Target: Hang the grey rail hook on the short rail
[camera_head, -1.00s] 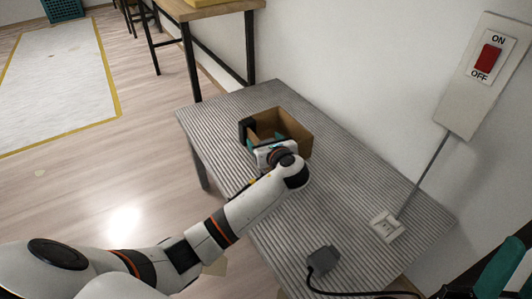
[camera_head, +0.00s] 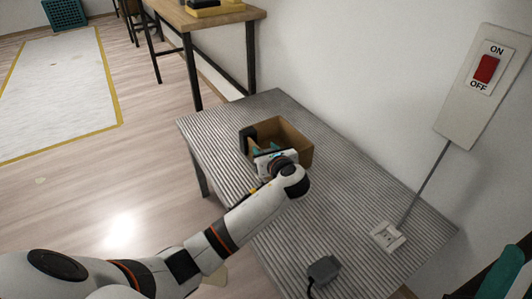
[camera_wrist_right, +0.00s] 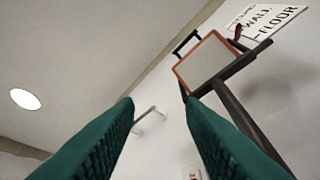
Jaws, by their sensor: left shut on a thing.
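My left gripper (camera_head: 264,150) reaches down at the cardboard box (camera_head: 297,144) on the ribbed grey table. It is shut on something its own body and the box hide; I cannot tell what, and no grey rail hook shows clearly. A short pale bar on two standoffs (camera_wrist_right: 147,112), which looks like the short rail, is on the white wall in the right wrist view. My right gripper (camera_wrist_right: 158,98) is open, its two green fingers apart, with the bar showing between them. Part of it also shows at the lower right in the head view (camera_head: 500,272).
A grey plug (camera_head: 322,269) and a white wall-type socket (camera_head: 388,236) are on the table (camera_head: 225,117). A switch panel (camera_head: 485,80) is on the wall. The right wrist view shows an orange-edged panel with a dark frame (camera_wrist_right: 205,64). A wooden table (camera_head: 200,17) stands behind.

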